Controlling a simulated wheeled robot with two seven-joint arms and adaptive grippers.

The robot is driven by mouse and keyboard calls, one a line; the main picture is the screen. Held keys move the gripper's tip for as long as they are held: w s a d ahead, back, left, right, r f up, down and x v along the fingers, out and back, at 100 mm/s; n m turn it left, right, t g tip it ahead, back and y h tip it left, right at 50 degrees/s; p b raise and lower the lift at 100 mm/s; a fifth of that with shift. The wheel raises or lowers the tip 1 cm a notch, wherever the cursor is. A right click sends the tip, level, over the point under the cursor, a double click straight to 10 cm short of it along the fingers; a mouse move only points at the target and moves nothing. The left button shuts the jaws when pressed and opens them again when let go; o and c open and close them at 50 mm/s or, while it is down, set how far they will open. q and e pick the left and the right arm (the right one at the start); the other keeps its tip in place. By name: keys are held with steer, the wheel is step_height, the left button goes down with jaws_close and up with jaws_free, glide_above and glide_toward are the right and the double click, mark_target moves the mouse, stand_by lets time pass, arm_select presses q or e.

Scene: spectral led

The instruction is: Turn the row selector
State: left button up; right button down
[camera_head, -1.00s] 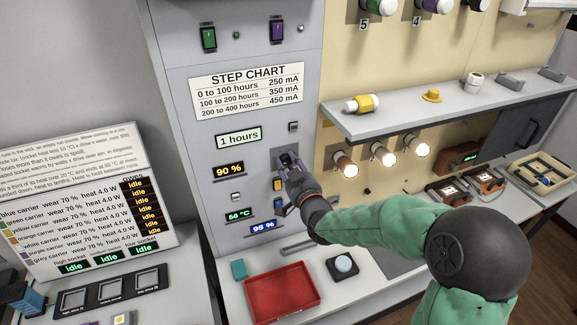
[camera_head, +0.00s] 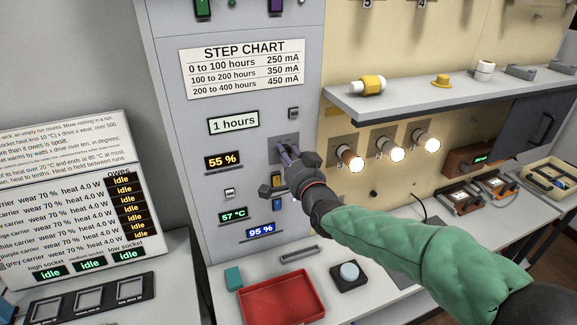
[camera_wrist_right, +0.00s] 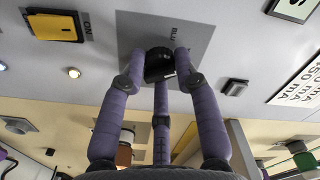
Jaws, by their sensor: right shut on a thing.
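A black knob (camera_wrist_right: 158,66) sits on a grey square plate (camera_wrist_right: 200,28) on the upright panel. The plate also shows in the head view (camera_head: 283,142). My right gripper (camera_head: 287,158) reaches up to the panel from the lower right, and its purple fingers are shut around the knob in the right wrist view (camera_wrist_right: 158,62). The fingers hide most of the knob in the head view, so its pointing direction cannot be told. A small printed label beside it is upside down and hard to read. My left gripper is not in view.
Displays on the panel (camera_head: 190,130) read 1 hours, 55 %, 57 °C and 95 %. A yellow switch (camera_wrist_right: 55,25) is close to the knob. A shelf (camera_head: 440,90) and lit lamps (camera_head: 398,154) are at right. A red tray (camera_head: 283,298) and a button box (camera_head: 349,276) lie below.

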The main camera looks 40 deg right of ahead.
steer(key=shift+a+f+m+b, duration=0.1)
steer(key=shift+f+m+b, duration=0.15)
steer(key=shift+m+b, duration=0.2)
steer(key=c, duration=0.9)
jaws_free()
steer(key=shift+r, duration=0.1)
steer(key=v, duration=1.2)
steer(key=shift+r, duration=0.1)
